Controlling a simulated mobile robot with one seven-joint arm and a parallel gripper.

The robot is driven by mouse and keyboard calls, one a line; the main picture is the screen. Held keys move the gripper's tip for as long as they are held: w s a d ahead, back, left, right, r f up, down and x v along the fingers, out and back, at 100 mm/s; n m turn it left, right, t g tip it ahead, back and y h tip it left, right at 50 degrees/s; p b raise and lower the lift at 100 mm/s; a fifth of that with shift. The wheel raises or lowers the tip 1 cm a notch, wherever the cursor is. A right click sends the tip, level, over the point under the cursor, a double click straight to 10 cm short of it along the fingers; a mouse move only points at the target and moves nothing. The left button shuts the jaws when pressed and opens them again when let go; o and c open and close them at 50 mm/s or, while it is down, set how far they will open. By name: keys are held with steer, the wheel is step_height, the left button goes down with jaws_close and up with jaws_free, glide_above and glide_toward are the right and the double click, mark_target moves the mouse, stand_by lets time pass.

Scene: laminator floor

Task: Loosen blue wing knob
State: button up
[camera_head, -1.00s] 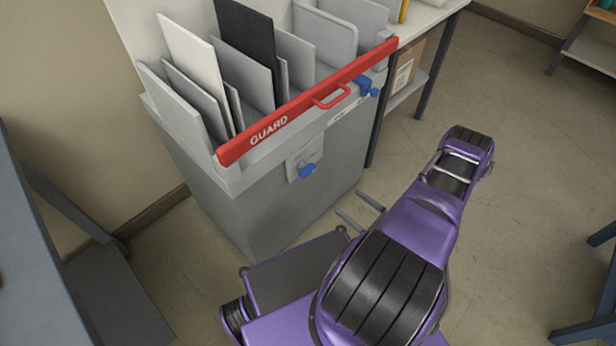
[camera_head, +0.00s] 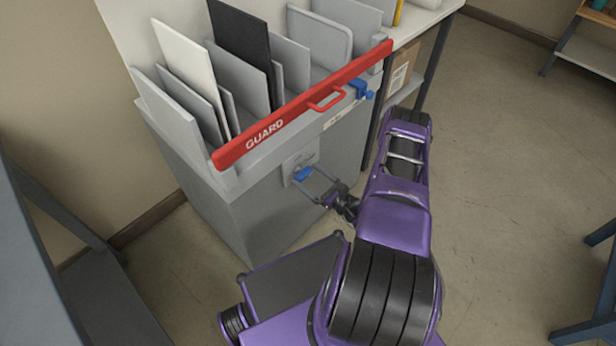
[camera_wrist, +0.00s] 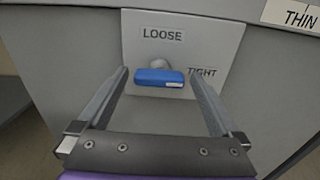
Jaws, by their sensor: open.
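The blue wing knob (camera_head: 303,174) is on a light plate on the front of the grey machine (camera_head: 250,215). In the wrist view the knob (camera_wrist: 160,77) lies horizontal, in front of a round hub. The plate (camera_wrist: 205,45) reads LOOSE above the knob and TIGHT to its right. My gripper (camera_head: 308,180) is open, with its two fingers (camera_wrist: 160,80) on the left and right of the knob. Gaps show between the knob's ends and the fingers. I cannot tell whether the fingertips reach the plate.
A red GUARD bar (camera_head: 305,103) with a handle runs along the machine's top front edge. A second blue knob (camera_head: 360,89) is at the right end. Upright panels (camera_head: 240,50) stand in slots behind. A table (camera_head: 430,15) is at right.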

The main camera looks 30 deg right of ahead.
steer(key=shift+w+a, duration=0.15)
steer(key=shift+w, duration=0.15)
steer(key=c, duration=1.2)
